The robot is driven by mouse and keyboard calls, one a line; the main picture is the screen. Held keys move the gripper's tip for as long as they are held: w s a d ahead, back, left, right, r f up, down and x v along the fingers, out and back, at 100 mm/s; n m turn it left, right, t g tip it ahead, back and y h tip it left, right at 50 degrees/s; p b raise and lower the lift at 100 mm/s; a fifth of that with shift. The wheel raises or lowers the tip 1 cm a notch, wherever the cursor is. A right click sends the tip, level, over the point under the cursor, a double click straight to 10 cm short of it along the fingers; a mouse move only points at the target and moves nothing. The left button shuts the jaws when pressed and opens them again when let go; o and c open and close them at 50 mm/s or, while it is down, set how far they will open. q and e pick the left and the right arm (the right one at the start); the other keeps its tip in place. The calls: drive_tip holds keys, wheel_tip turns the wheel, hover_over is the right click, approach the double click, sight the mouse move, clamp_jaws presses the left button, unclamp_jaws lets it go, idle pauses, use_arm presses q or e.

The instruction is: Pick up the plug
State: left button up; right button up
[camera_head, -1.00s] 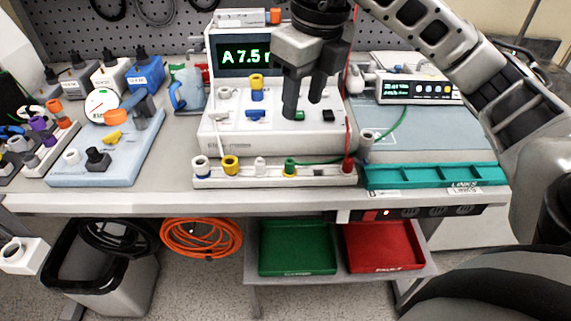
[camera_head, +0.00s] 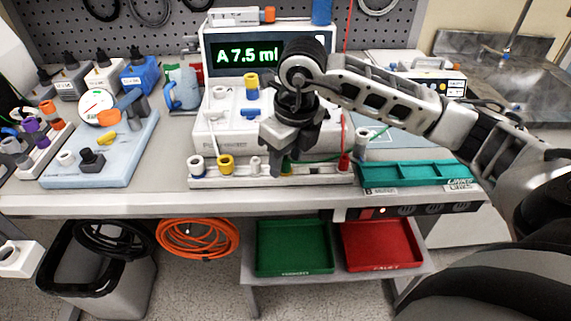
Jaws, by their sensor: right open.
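A white rack (camera_head: 220,183) along the front of the bench holds several plugs. From left to right I see a dark-ringed white plug (camera_head: 196,163), a yellow plug (camera_head: 226,164) and a small white plug (camera_head: 255,164). A red plug (camera_head: 344,162) stands at the right end. My right gripper (camera_head: 285,168) is open and points down at the rack, between the small white plug and the red plug. It hides most of the plug standing there, which has a green cable. Whether the fingers touch it cannot be told.
The pump (camera_head: 215,130) with the "A 7.5" display stands right behind the rack. A teal tray (camera_head: 415,174) lies to the right. A blue-grey board (camera_head: 95,165) with fittings is at left. Green (camera_head: 294,245) and red (camera_head: 380,243) trays sit on the lower shelf.

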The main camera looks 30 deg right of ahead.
drive_tip(key=shift+f, duration=0.25)
clamp_jaws()
drive_tip(key=shift+r, duration=0.1)
